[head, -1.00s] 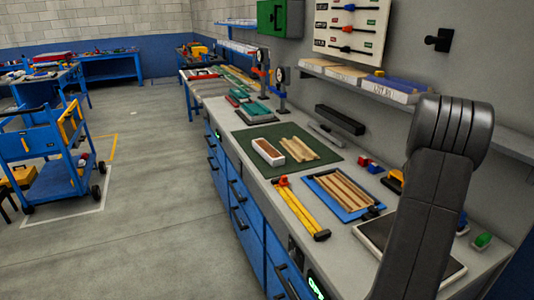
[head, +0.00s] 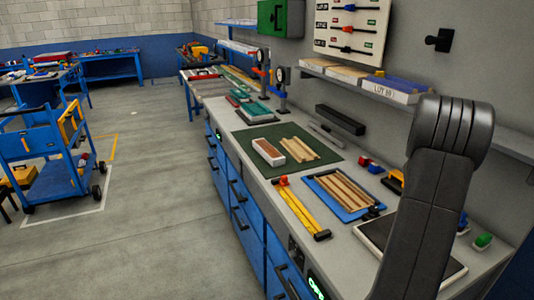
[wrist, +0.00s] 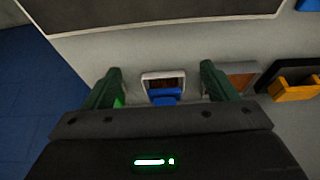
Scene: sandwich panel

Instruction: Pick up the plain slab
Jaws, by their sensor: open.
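I cannot tell for certain which piece is the plain slab. A pale-edged reddish-brown slab (head: 268,152) lies on the green mat (head: 243,137), left of several wooden strips (head: 299,149). My gripper (wrist: 163,80) is open in the wrist view, its green fingers apart with nothing between their tips. Past the fingers, a small white-rimmed piece with a dark red inside (wrist: 164,76) rests on the bench, with a blue block (wrist: 164,97) at its near edge. A brown, grey-rimmed square (wrist: 240,77) lies by the right finger. In the head view my arm hides the gripper.
A dark board with a pale rim (wrist: 150,12) fills the top of the wrist view. A yellow and black item (wrist: 295,88) is at right. A blue tray (head: 317,188) and a yellow bar tool (head: 303,212) lie on the bench.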

